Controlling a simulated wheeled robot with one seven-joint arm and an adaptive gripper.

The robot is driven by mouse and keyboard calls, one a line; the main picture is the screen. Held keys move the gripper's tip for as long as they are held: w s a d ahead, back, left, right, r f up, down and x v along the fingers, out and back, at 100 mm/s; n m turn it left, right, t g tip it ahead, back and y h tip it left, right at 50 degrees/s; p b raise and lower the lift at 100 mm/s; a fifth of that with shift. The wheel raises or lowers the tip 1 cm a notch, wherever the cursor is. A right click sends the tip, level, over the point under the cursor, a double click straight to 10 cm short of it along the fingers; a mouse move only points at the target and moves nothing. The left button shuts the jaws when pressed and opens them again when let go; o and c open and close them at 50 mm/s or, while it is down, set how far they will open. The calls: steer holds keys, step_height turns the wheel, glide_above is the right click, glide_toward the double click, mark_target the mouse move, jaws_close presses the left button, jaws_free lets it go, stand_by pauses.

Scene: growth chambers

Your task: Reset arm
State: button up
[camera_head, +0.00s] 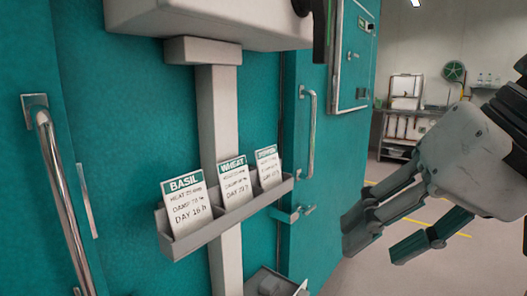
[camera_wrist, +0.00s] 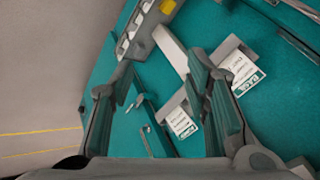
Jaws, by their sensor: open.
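My gripper (camera_head: 397,240) is at the right of the head view, open and empty, in the air to the right of the card rack and apart from it. The grey card rack (camera_head: 230,222) holds upright cards: a BASIL card (camera_head: 187,208), a WHEAT card (camera_head: 234,185) and a third card (camera_head: 268,168) whose title is hard to read. The BASIL card also shows in the wrist view (camera_wrist: 243,75).
Teal chamber doors carry metal handles at left (camera_head: 62,190) and centre (camera_head: 308,135). A pale housing (camera_head: 210,22) overhangs the rack. A grey tray (camera_head: 299,288) sits low below it. A metal shelf (camera_head: 398,135) stands far back. Open floor (camera_head: 345,275) lies right of the doors.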

steer(key=s+d+f+g+h, duration=0.1)
steer(key=s+d+f+h, duration=0.15)
steer(key=f, duration=0.25)
steer(key=s+d+f+n+g+h, duration=0.1)
steer(key=s+d+f+g, duration=0.1)
steer(key=s+f, duration=0.3)
steer(key=s+d+f+g+h, duration=0.1)
steer(key=s+d+f, duration=0.2)
steer(key=f, duration=0.3)
step_height(320, 180, up, 19)
steer(key=t+p, duration=0.3)
steer(key=p, duration=1.4)
steer(key=shift+a, duration=0.3)
